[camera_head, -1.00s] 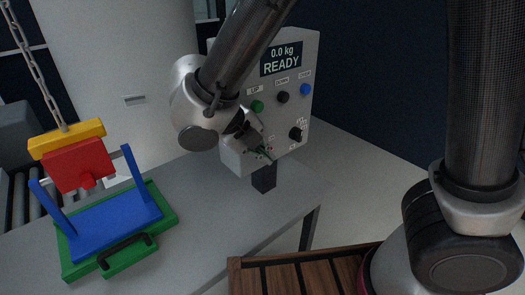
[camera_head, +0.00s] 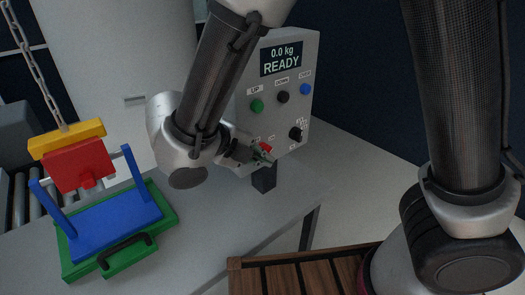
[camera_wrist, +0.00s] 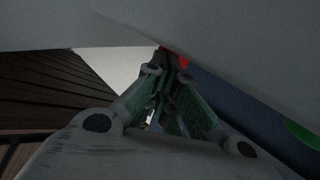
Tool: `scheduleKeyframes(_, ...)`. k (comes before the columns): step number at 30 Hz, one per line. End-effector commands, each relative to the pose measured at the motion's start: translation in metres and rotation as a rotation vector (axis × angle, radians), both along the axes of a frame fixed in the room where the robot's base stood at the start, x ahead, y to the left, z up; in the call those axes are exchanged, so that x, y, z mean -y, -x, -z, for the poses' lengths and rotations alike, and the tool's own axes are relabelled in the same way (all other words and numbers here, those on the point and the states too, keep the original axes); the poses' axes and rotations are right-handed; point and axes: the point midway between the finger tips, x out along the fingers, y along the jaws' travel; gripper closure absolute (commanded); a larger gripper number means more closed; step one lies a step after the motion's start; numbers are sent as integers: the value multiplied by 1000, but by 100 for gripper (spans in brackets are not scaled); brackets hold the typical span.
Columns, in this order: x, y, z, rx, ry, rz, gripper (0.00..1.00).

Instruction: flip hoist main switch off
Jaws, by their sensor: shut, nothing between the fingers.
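The hoist control box (camera_head: 300,120) stands on the grey table, its display reading 0.0 kg READY. A small red switch part (camera_head: 266,147) shows low on its face, beside my fingertips. My gripper (camera_head: 266,159) is shut and empty at the lower left of the panel. In the wrist view, my shut fingers (camera_wrist: 165,75) reach toward the panel, with a bit of red (camera_wrist: 183,62) right by their tips. Whether they touch it I cannot tell. My fingers partly hide the switch and its labels, so its position cannot be read.
A green UP button (camera_head: 257,106), black DOWN button (camera_head: 282,97), blue button (camera_head: 305,89) and black rotary knob (camera_head: 295,134) are on the same panel. A chain with a yellow and red hook block (camera_head: 80,165) hangs over a blue and green carrier (camera_head: 112,228) at left.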

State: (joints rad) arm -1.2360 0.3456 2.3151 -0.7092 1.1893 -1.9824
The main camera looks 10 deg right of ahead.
Motion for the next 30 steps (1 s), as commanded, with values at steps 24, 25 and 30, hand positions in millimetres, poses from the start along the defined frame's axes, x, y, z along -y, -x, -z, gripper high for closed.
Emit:
scheduleKeyframes(24,-2,1,7,116,172,0,100)
scheduleKeyframes(25,-2,1,8,119,178,1,100)
scheduleKeyframes(30,-3,2,9,139,204,-1,100)
